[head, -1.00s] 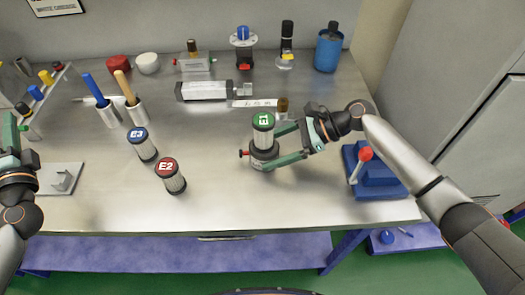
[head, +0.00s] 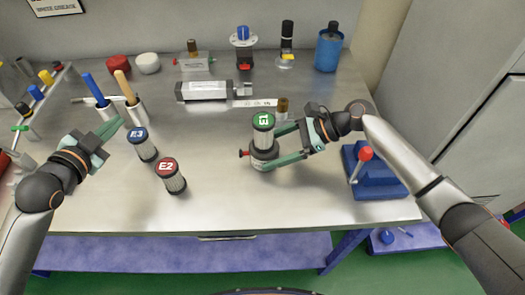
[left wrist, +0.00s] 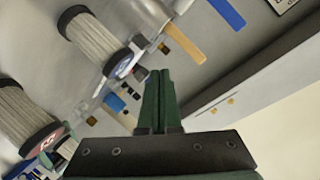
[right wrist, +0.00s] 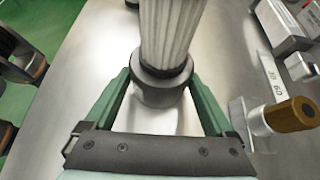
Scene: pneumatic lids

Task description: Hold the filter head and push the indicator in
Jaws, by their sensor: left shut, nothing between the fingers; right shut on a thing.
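The filter head is the dark grey base (head: 263,158) under the green-topped element marked E1 (head: 263,124); it stands upright on the bench. A red indicator (head: 243,154) sticks out of its left side in the head view. My right gripper (head: 276,147) is shut on the filter head, with a finger on either side; the right wrist view shows the dark base (right wrist: 160,85) between the fingers. My left gripper (head: 112,134) is shut and empty above the bench at the left, near the blue-topped element E3 (head: 142,145). The indicator is not visible in the right wrist view.
The red-topped element E2 (head: 170,176) stands between my left gripper and the filter head. Two cups with a blue and an orange handle (head: 124,86) stand behind. A blue block with a red-knobbed lever (head: 365,154) is at the right. The bench front is clear.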

